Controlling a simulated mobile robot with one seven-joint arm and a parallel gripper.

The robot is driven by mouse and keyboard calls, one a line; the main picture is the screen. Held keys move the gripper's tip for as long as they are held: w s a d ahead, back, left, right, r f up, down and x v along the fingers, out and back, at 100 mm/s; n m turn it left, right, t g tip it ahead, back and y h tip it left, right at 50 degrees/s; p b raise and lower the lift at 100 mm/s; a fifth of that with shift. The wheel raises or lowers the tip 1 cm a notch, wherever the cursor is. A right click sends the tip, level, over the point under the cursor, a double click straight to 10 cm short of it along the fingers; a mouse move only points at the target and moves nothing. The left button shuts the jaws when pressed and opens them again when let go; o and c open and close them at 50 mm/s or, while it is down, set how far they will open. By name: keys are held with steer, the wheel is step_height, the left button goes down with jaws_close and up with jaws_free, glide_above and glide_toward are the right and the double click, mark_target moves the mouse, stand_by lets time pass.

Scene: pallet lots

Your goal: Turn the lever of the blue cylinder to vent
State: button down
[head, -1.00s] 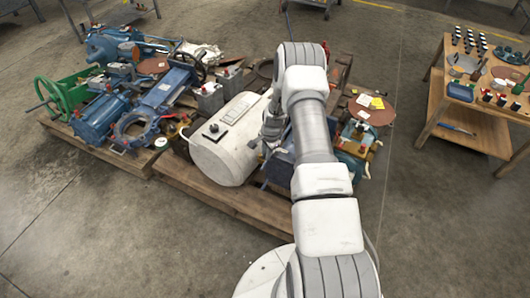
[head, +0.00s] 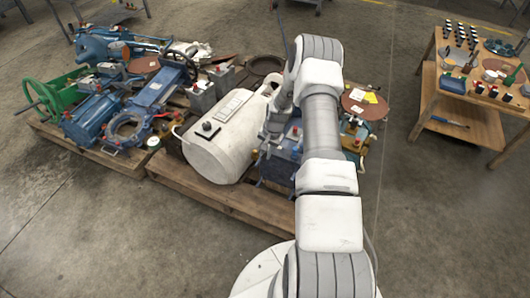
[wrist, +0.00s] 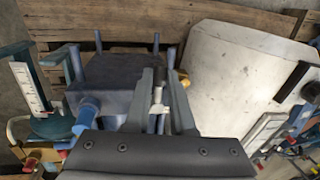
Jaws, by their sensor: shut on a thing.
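My gripper (wrist: 160,95) points down at a dark blue block-shaped unit with several upright blue posts. This blue unit (wrist: 112,75) stands beside the large white tank and also shows in the head view (head: 280,168), partly behind my arm. The two grey fingers are closed on a slim pale grey lever-like piece (wrist: 157,92) at the unit's right side. Its lower end and any vent marking are hidden. A blue round knob (wrist: 88,110) sits left of the fingers. In the head view my gripper (head: 268,142) is low beside the white tank, its fingertips hard to make out.
The white tank (head: 218,150) lies close to my gripper. Wooden pallets (head: 215,197) carry blue machine parts (head: 95,118), a green handwheel (head: 42,105) and a brown disc (head: 365,105). A wooden bench (head: 470,115) stands right. The floor in front is clear.

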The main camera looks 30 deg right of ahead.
steer(key=c, duration=0.8)
jaws_free()
steer(key=shift+o, duration=0.2)
steer(key=shift+r, duration=0.1)
step_height(320, 180, up, 17)
steer(key=s+d+p, duration=0.2)
steer(key=p, duration=0.3)
steer(key=shift+s, duration=0.25)
